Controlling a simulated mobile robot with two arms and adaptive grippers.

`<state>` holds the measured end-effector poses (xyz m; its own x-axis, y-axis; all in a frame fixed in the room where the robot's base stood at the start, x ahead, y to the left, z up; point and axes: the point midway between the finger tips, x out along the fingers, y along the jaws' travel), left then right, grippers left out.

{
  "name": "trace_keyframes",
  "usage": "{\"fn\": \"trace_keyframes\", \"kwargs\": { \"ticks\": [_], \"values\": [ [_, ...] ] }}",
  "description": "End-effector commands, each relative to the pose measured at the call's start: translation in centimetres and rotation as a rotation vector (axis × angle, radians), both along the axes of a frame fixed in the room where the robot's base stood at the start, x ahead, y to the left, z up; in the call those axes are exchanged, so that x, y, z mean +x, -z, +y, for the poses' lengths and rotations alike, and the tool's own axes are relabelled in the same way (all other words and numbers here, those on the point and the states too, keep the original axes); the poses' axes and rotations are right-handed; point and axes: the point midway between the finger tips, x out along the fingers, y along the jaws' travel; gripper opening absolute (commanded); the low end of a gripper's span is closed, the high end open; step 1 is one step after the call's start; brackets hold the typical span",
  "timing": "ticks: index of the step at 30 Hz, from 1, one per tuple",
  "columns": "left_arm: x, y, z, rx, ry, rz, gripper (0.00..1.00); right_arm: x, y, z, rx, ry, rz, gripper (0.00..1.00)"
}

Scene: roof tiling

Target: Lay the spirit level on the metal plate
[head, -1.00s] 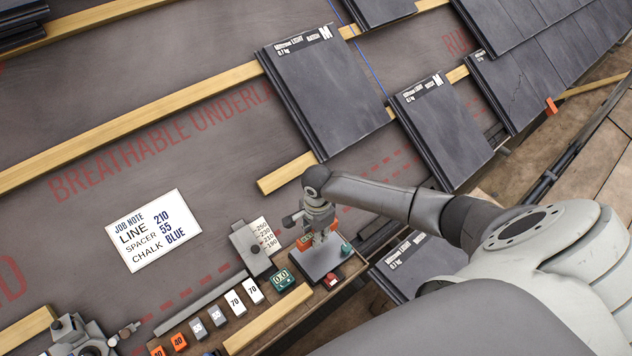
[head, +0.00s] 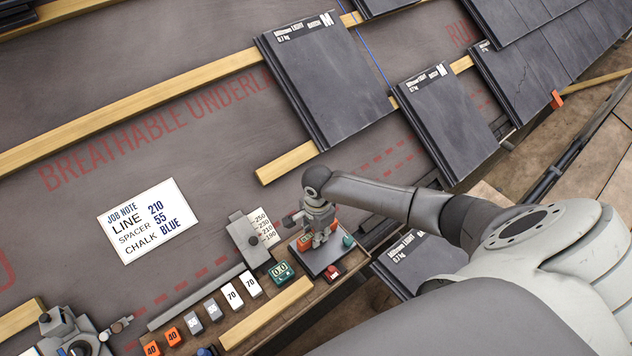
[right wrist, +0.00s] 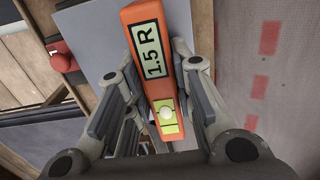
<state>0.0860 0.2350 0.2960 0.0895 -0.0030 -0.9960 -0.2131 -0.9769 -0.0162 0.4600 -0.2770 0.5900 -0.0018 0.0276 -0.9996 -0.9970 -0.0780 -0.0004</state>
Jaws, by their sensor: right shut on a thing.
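The spirit level is an orange bar with a "1.5 R" display and a yellow-green vial (right wrist: 158,70). My right gripper (head: 320,236) is shut on it, with a finger on each long side in the right wrist view. In the head view only its orange ends (head: 304,243) show beside the fingers. The metal plate (head: 318,264) is a flat grey square under the level, and it also shows in the right wrist view (right wrist: 92,30). I cannot tell whether the level touches the plate. My left gripper (head: 118,328) is at the lower left, partly cut off, its jaws unclear.
Numbered blocks (head: 233,295) stand to the left. A job note (head: 149,222) lies on the underlay. Slate stacks (head: 325,85) are above.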

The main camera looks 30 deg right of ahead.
Motion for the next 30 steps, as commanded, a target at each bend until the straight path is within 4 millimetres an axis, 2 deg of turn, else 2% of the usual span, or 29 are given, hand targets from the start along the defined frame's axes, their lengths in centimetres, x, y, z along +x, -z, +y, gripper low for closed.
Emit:
{"fn": "trace_keyframes", "kwargs": {
  "ticks": [19, 20, 21, 25, 30],
  "values": [
    [0.08, -0.29, 0.00, 0.000, 0.000, -0.002, 0.40, 0.02, 0.34, 0.00, 0.000, 0.000, 0.000, 0.00],
    [0.08, -0.27, -0.01, 0.000, 0.000, -0.002, 0.40, 0.04, 0.36, -0.01, 0.000, 0.000, -0.001, 0.25],
    [0.08, -0.25, 0.00, 0.000, 0.000, -0.002, 0.40, 0.03, 0.36, -0.01, -0.001, 0.000, -0.001, 0.30],
    [0.09, -0.25, 0.00, 0.000, 0.000, -0.002, 0.40, 0.03, 0.37, -0.01, -0.001, 0.000, -0.001, 0.47],
    [0.11, -0.24, -0.01, 0.000, 0.000, -0.002, 0.40, 0.02, 0.37, -0.01, -0.001, 0.000, 0.000, 0.48]
  ]
}}
